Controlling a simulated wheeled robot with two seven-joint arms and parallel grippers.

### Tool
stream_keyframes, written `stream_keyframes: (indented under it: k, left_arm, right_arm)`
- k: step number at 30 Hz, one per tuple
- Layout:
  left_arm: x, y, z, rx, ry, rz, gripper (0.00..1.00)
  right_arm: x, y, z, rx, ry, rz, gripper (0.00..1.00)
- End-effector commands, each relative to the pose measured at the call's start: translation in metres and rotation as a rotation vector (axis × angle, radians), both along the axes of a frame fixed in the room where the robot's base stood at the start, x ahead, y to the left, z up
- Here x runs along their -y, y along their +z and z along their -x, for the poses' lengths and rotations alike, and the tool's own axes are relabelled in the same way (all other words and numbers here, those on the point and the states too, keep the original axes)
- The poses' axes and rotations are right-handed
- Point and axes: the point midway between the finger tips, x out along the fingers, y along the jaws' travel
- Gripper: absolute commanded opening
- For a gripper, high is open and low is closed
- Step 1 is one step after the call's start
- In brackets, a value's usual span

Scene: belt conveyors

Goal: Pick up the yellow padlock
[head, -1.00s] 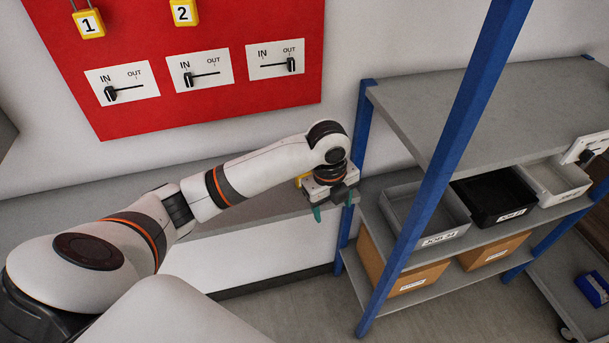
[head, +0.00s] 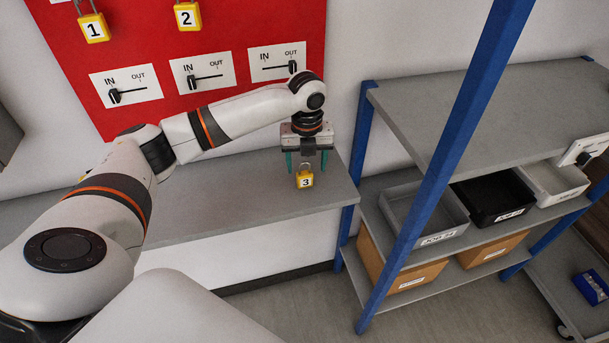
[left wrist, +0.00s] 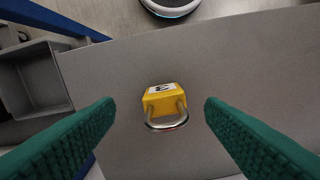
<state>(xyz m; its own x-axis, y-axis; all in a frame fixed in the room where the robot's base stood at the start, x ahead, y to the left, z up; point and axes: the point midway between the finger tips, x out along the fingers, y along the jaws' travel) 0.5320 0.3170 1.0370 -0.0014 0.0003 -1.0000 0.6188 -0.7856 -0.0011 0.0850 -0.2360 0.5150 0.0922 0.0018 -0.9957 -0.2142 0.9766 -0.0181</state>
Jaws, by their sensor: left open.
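The yellow padlock (head: 305,180) marked 3 rests on the grey wall shelf (head: 230,205), near its right end. In the left wrist view the padlock (left wrist: 160,98) shows its shackle toward the bottom of the picture. My left gripper (head: 307,167) is open above the padlock, its two green fingers pointing down. In the left wrist view the fingers (left wrist: 160,112) stand wide on either side of the padlock, with clear gaps and no visible contact. My right gripper is not in view.
Yellow padlocks marked 1 (head: 94,29) and 2 (head: 187,16) hang on the red board (head: 235,60). A blue-posted rack (head: 440,170) with trays stands close to the shelf's right end. The shelf around the padlock is clear.

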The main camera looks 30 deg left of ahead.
Motion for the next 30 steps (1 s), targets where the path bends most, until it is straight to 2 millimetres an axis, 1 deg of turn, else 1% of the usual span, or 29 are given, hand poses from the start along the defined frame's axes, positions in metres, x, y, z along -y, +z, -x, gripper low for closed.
stream_keyframes:
  k: [4, 8, 9, 12, 15, 20, 21, 23, 27, 30]
  left_arm:
    - [-0.002, -0.012, 0.002, -0.004, 0.001, 0.000, 0.64]
    - [-0.005, -0.032, 0.004, -0.004, 0.002, 0.000, 0.64]
    - [-0.004, -0.038, 0.003, -0.003, 0.001, 0.001, 0.64]
    - [-0.004, -0.049, 0.003, -0.001, 0.000, 0.000, 0.64]
    - [-0.004, -0.053, 0.003, 0.001, 0.000, 0.000, 0.64]
    - [-0.004, -0.054, 0.003, 0.001, 0.000, 0.000, 0.64]
    - [-0.004, -0.053, 0.003, 0.001, 0.000, 0.000, 0.61]
    - [-0.004, -0.053, 0.003, 0.001, 0.000, 0.000, 0.51]
    - [-0.004, -0.053, 0.003, 0.001, 0.000, 0.000, 0.28]
    - [-0.004, -0.053, 0.003, 0.002, 0.000, 0.000, 0.15]
  right_arm:
    - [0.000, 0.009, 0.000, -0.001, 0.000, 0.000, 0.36]
    - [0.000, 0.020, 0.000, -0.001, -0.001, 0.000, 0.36]
    - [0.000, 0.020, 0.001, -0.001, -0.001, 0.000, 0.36]
    - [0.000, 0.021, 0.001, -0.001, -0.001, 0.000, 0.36]
    - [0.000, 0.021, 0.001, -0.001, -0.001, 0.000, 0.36]
    - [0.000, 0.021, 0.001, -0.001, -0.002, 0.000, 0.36]
    - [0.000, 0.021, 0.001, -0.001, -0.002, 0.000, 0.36]
    - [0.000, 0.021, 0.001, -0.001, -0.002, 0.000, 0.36]
    - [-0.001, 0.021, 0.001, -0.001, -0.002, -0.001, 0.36]
    - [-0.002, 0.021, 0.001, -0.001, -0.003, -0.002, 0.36]
